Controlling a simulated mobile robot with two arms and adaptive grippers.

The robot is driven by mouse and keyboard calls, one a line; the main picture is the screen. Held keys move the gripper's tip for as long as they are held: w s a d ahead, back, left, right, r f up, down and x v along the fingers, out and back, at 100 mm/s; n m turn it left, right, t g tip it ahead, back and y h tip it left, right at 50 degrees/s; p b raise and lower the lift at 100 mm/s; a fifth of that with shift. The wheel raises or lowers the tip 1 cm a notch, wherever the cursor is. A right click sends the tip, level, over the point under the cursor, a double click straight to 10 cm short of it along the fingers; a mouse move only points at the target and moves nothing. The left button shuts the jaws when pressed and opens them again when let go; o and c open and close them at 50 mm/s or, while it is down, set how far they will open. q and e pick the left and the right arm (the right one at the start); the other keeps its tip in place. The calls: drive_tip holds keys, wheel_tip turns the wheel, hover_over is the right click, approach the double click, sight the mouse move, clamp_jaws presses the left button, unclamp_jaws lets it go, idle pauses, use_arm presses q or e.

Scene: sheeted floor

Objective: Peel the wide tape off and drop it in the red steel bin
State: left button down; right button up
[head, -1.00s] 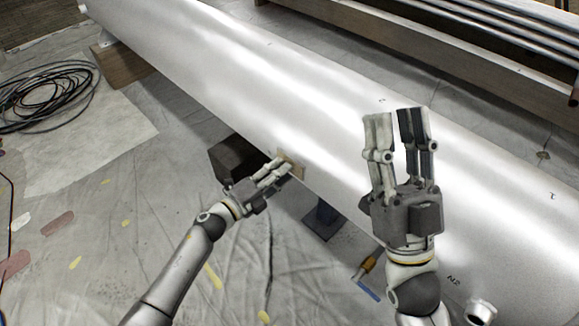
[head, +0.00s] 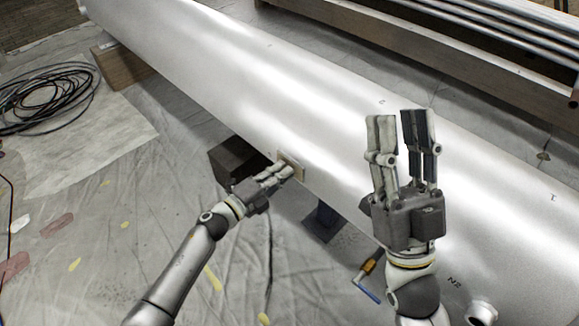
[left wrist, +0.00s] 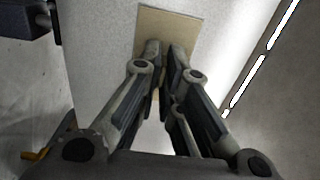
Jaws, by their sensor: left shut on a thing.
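The wide tape is a tan rectangular patch (head: 297,168) on the near lower side of a large white pipe (head: 230,85). In the left wrist view the tape (left wrist: 165,27) lies beyond the fingertips, and most of it looks flat against the pipe. My left gripper (head: 287,173) is shut on the tape's near edge; its fingers (left wrist: 164,52) hide part of that edge. My right gripper (head: 402,116) is open and empty, with its fingers pointing up in front of the pipe. I cannot make out a red steel bin in these views.
A dark box (head: 232,163) and a dark blue support (head: 323,222) stand beneath the pipe. Coiled black cable (head: 45,95) lies at the left. The sheeted floor at the lower left is mostly clear.

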use_arm(q)
drive_tip(key=shift+s+a, duration=0.1)
